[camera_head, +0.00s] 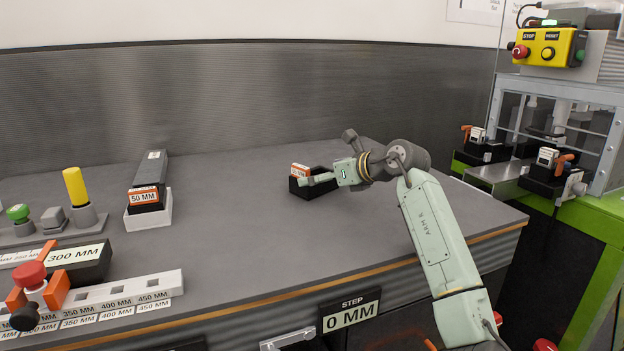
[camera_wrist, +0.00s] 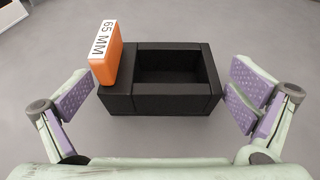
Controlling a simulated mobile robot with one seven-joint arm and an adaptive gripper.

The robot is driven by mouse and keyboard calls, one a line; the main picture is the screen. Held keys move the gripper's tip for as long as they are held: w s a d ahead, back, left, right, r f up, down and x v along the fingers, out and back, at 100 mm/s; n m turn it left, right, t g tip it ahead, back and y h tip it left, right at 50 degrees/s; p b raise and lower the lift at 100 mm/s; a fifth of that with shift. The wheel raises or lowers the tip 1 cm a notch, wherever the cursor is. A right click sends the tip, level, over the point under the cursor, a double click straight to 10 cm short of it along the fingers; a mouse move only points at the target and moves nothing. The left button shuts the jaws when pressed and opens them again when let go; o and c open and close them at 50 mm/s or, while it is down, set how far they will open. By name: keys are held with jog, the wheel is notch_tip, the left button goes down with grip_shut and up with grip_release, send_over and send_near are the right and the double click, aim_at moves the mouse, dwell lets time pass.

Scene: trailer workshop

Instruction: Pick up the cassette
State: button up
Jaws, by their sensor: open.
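The cassette (camera_wrist: 172,82) is a black open-topped box with an orange block (camera_wrist: 109,57) standing on its left end, with a white label reading 65 MM. In the head view the cassette (camera_head: 318,188) lies on the grey table, partly hidden by my gripper (camera_head: 322,178). In the wrist view my gripper (camera_wrist: 160,105) is open and empty. One purple-padded finger is to the left of the cassette and one to the right, with gaps on both sides. The cassette's recess looks empty.
A black cassette marked 50 MM (camera_head: 145,197) stands in a white holder (camera_head: 147,216) to the left. Farther left are a yellow cylinder (camera_head: 76,187), a 300 MM block (camera_head: 78,262) and a slotted white rail (camera_head: 120,290). A machine (camera_head: 560,120) stands right. The table's middle is clear.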

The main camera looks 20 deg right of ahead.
jog(key=x, duration=0.3)
jog(key=shift+w+r+p, duration=0.1)
jog(key=shift+p, duration=0.2)
jog(key=c, duration=1.3)
jog(key=shift+r, duration=0.1)
jog(key=shift+c, duration=0.6)
